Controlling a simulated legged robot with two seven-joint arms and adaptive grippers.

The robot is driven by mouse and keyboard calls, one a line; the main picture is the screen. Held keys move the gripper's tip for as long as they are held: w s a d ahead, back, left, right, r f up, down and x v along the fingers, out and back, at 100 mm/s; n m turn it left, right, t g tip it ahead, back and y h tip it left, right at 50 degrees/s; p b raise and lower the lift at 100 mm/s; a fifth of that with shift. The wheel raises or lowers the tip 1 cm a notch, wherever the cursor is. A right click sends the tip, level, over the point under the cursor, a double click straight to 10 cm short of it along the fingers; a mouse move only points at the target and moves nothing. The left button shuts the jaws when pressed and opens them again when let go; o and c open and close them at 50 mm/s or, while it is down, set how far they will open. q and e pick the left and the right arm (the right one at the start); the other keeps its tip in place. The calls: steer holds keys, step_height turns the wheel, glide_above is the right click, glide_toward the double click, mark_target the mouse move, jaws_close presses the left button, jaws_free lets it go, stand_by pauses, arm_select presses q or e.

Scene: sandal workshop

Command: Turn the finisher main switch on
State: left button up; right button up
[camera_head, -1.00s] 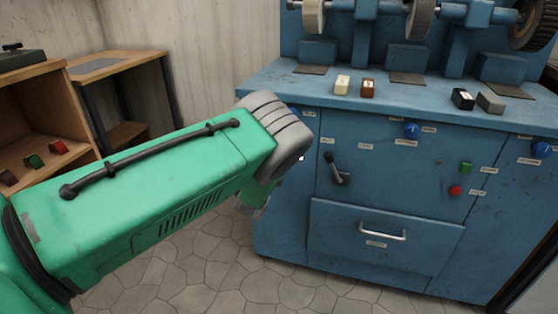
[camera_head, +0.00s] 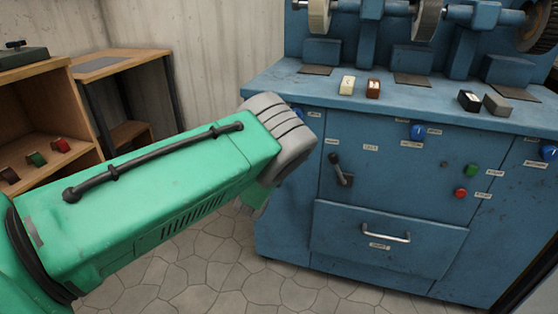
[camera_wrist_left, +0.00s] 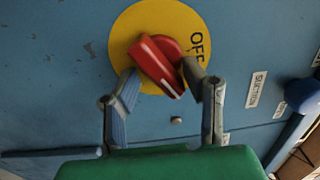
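The finisher main switch is a red handle (camera_wrist_left: 158,65) on a round yellow plate (camera_wrist_left: 126,31) on a blue panel in the left wrist view. Its handle is tilted, with the upper end to the left. The letters OFF show on the plate to its right. My left gripper (camera_wrist_left: 160,72) has its two grey fingers apart, one on each side of the handle. I cannot tell whether they touch it. In the head view my green left arm hides the switch and most of this gripper at the left of the blue finisher (camera_head: 385,270). My right gripper is out of view.
The finisher front has a black lever (camera_head: 341,172), a blue knob (camera_head: 417,131), a green button (camera_head: 473,170), a red button (camera_head: 461,193) and a drawer handle (camera_head: 386,236). In the wrist view a SUCTION label (camera_wrist_left: 256,89) and blue knob (camera_wrist_left: 301,96) lie right. A wooden shelf (camera_head: 40,168) stands left.

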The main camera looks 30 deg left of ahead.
arm_select(q)
steer(key=shift+d+f, duration=0.15)
steer(key=shift+d, duration=0.05)
steer(key=shift+w+d, duration=0.1)
steer(key=shift+d, duration=0.2)
steer(key=v, duration=1.2)
